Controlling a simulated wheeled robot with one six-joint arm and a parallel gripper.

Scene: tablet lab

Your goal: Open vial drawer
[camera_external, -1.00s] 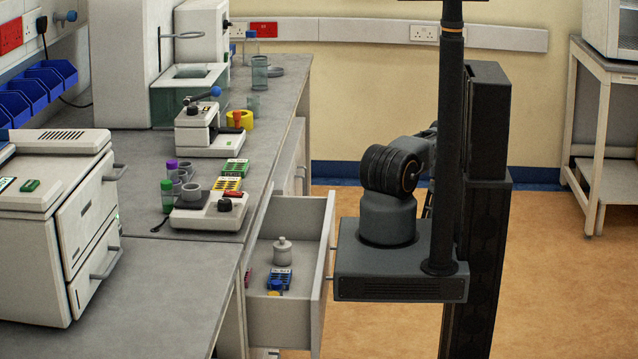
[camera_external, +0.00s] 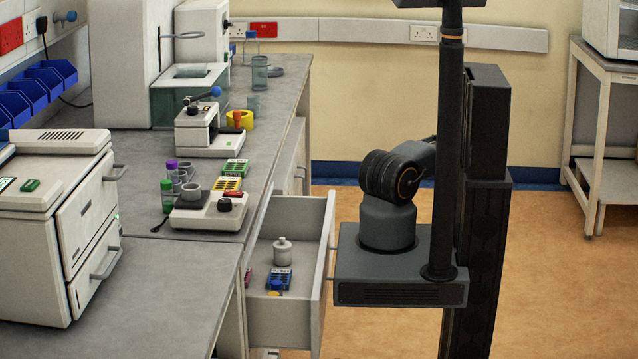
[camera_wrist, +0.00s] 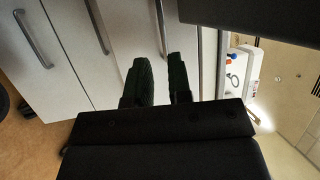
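The drawer (camera_external: 291,323) is pulled out from the grey bench in the external view, with its front panel beside my base. Inside it are a small pale lidded jar (camera_external: 282,252) and a blue rack (camera_external: 279,279) with small items. My gripper (camera_wrist: 160,68) shows in the wrist view as two dark ribbed fingers, apart with nothing seen held between them. It faces pale cabinet fronts, with a slim vertical handle (camera_wrist: 160,25) just beyond the fingertips. I cannot tell whether they touch it. My gripper is hidden in the external view.
The bench top (camera_external: 180,285) carries a white oven-like instrument (camera_external: 60,225), small devices, racks and vials. Other handles (camera_wrist: 32,38) stand out from the cabinet fronts in the wrist view. Open orange floor (camera_external: 560,290) lies to the right of my base.

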